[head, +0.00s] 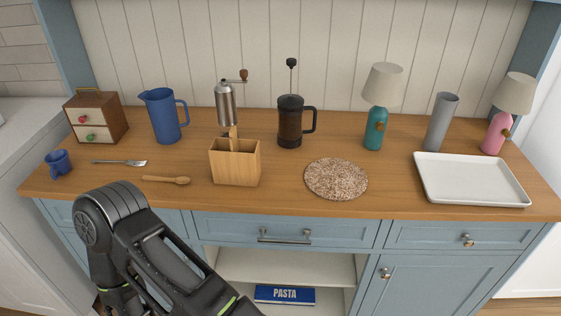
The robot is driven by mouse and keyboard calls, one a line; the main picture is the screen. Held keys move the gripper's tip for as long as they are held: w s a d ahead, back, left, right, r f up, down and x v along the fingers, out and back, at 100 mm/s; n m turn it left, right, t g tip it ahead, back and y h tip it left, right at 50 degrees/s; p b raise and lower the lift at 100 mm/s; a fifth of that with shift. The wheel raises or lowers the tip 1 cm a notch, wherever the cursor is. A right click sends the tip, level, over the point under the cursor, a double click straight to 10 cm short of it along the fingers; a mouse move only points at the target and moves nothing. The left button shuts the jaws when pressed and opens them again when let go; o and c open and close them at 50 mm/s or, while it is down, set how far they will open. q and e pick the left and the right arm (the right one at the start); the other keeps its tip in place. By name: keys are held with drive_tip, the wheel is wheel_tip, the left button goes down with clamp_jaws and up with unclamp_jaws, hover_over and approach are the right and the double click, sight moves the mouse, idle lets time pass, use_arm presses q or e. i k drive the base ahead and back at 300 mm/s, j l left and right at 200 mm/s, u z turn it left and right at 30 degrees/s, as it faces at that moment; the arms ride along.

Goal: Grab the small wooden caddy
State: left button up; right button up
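The small wooden caddy (236,168) is a light, open-topped wooden box standing upright on the wooden counter, left of centre and near its front. A wooden piece (233,137) sticks up from inside it, against the metal grinder behind. Its inside is only partly seen. One of my arms, black with green stripes, comes in at the lower left in front of the cabinet, apart from the caddy. Neither of my grippers shows in the head view.
A steel grinder (226,107) stands behind the caddy and a French press (290,124) to its right. A speckled round mat (336,179) and white tray (469,181) lie right.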

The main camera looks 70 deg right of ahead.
sight(235, 160)
drive_tip(key=z, duration=2.2)
drive_tip(key=l+z, duration=0.35)
drive_tip(key=l, duration=0.45)
